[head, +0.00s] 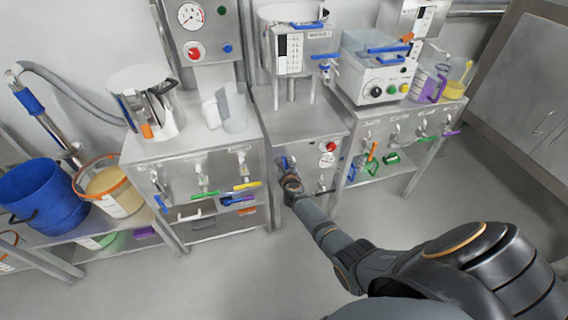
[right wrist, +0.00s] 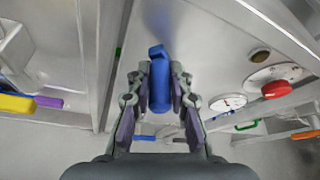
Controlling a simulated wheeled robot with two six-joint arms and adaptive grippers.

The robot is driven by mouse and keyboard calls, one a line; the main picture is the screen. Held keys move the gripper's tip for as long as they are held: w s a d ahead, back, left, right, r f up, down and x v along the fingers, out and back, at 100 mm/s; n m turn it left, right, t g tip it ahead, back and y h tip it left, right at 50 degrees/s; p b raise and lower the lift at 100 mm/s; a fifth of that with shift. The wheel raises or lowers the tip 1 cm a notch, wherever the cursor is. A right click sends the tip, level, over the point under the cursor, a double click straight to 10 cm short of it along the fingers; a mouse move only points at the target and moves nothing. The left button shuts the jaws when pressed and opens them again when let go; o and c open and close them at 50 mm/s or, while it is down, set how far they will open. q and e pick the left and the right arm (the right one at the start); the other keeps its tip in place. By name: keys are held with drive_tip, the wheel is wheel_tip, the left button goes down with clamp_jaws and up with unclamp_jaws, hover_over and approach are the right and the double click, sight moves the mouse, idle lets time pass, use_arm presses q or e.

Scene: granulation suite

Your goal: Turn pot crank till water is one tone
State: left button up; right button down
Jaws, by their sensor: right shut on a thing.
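My right gripper (head: 288,178) reaches the front of the middle steel cabinet. In the right wrist view, the gripper (right wrist: 160,90) is shut on a blue crank handle (right wrist: 158,55), with one finger on each side of it. In the head view a little of the blue handle (head: 283,162) shows beyond the gripper. Above, a round steel pot (head: 268,32) stands on the cabinet, with a labelled panel and a blue-handled valve (head: 328,62). I see no water, so its tone cannot be told. My left gripper is not in view.
A red knob (head: 331,147) and a gauge (head: 326,160) sit right of the handle on the cabinet front. A steel jug (head: 150,110) stands on the left bench. A boxy machine (head: 375,75) stands right. The floor (head: 250,275) before the cabinet is clear.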

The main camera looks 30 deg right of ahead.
drive_tip(key=shift+d+r+m, duration=0.2)
drive_tip(key=shift+r+m, duration=0.05)
drive_tip(key=shift+m, duration=0.05)
idle(0.4)
drive_tip(key=c, duration=1.2)
unclamp_jaws()
drive_tip(key=shift+f, duration=0.15)
drive_tip(key=shift+s, duration=0.15)
drive_tip(key=v, duration=1.1)
drive_tip(key=shift+s+r, duration=0.3)
drive_tip(key=shift+s, duration=0.05)
